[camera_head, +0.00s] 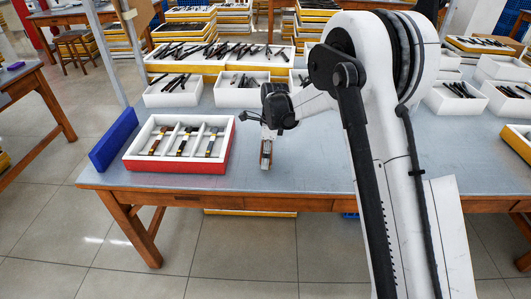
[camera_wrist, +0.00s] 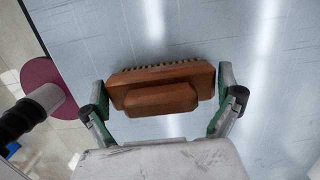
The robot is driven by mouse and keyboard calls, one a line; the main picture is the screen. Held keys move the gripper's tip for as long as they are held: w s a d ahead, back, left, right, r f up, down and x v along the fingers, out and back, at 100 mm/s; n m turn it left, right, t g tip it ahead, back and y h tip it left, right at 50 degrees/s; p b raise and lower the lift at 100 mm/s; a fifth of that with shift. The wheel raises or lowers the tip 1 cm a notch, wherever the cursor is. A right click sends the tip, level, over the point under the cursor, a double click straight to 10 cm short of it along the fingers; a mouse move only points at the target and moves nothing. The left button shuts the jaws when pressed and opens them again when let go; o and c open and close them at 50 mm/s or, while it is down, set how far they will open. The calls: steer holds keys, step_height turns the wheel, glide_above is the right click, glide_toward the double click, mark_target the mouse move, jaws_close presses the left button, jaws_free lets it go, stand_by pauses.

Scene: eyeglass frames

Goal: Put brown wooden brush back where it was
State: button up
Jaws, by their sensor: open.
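The brown wooden brush (camera_wrist: 163,82) lies on the grey-blue table top in the wrist view, with its handle block toward me and a row of bristles along the far edge. My gripper (camera_wrist: 161,88) is open, with one finger beside each end of the brush. I cannot tell whether the fingers touch it. In the head view my gripper (camera_head: 266,160) points down at the table near its front edge, right of the red and white tray. The brush shows there only as a small brown patch, mostly hidden by the gripper.
A red tray with white compartments (camera_head: 228,150) holding eyeglass frames stands left of my gripper. A blue panel (camera_head: 113,140) stands beside it. White boxes with dark frames (camera_head: 240,97) line the back. The table top (camera_head: 310,160) is clear around the gripper.

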steer(key=r, duration=0.4)
steer(key=d+r, duration=0.1)
steer(key=r, duration=0.3)
steer(key=r+p, duration=0.1)
steer(key=r, duration=0.3)
steer(key=shift+d, duration=0.2)
steer(key=s+d+r+n+t, duration=0.2)
steer(key=s+d+r+n, duration=0.2)
steer(key=s+d+r, duration=0.3)
steer(key=s+d+r+n+t, duration=0.1)
steer(key=s+d+r+n, duration=0.35)
steer(key=s+r, duration=0.45)
steer(key=s+d+f+n+t, duration=0.1)
steer(key=s+d+n, duration=0.2)
steer(key=s, duration=0.4)
steer(key=s+d+f+n+t+h, duration=0.1)
steer(key=s+d+f+n, duration=0.1)
steer(key=s, duration=0.6)
steer(key=s+d+f+n+t, duration=0.1)
steer(key=s+d+n+t, duration=0.1)
steer(key=s+d+n, duration=0.2)
steer(key=s, duration=0.3)
steer(key=shift+s+f+n, duration=0.15)
steer(key=shift+s+n, duration=0.05)
steer(key=shift+n, duration=0.15)
